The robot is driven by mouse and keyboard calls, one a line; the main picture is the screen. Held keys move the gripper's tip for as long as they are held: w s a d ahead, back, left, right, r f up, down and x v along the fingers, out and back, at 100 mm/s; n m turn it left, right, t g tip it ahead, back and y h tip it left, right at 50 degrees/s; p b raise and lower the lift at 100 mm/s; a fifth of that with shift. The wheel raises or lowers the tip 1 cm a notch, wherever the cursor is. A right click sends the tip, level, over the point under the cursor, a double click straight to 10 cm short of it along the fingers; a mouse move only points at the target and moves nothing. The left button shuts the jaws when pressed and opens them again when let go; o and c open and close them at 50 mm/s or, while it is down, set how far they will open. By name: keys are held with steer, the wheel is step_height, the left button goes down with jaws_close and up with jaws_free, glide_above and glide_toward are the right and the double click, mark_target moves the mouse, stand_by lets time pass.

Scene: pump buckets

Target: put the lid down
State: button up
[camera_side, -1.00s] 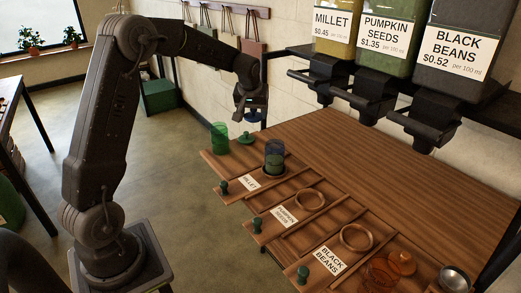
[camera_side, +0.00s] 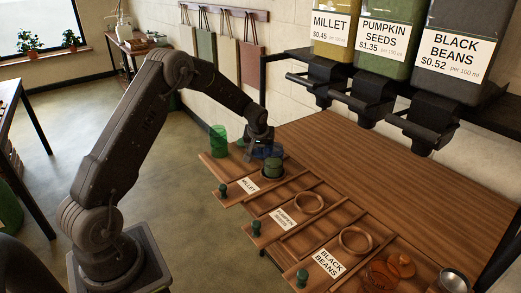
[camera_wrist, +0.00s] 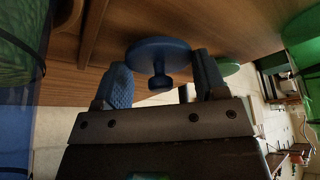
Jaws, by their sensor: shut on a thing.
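The blue lid (camera_wrist: 158,48) is a flat disc with a small knob facing my gripper (camera_wrist: 165,82) in the wrist view. The knob lies between the two fingers of my gripper, which is shut on the lid; the contact itself is not clear. In the side view my gripper (camera_side: 259,140) is low over the far left end of the wooden counter, beside a blue see-through jar (camera_side: 270,152) near the MILLET label. That jar fills the left edge of the wrist view (camera_wrist: 22,115). The lid blends with the jar in the side view, so whether it touches the wood is unclear.
A green see-through jar (camera_side: 218,138) stands left of my gripper, with a green lid (camera_wrist: 230,67) beside the blue one. Two wooden rings (camera_side: 309,202), an orange jar (camera_side: 383,272) and its lid lie nearer. Dispensers (camera_side: 325,78) hang above. The rear counter (camera_side: 360,165) is clear.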

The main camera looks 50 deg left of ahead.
steer(key=shift+f, duration=0.2)
steer(key=shift+f, duration=0.2)
steer(key=o, duration=0.9)
steer(key=s+d+r+m, duration=0.1)
steer(key=s+d+r, duration=0.45)
steer(key=r, duration=0.45)
steer(key=s+d+r+m, duration=0.1)
steer(key=s+d+r, duration=0.4)
steer(key=r, duration=0.5)
steer(key=s+d+r+m+h, duration=0.1)
steer(key=s+d+m, duration=0.1)
steer(key=s+d, duration=0.3)
steer(key=s+d+r+m+t+h, duration=0.1)
steer(key=s+d, duration=0.3)
steer(key=s, duration=0.5)
steer(key=s+d+r+m+t+h, duration=0.1)
steer(key=s+d+m, duration=0.3)
steer(key=s, duration=0.3)
steer(key=shift+s+d, duration=0.2)
steer(key=shift+d, duration=0.6)
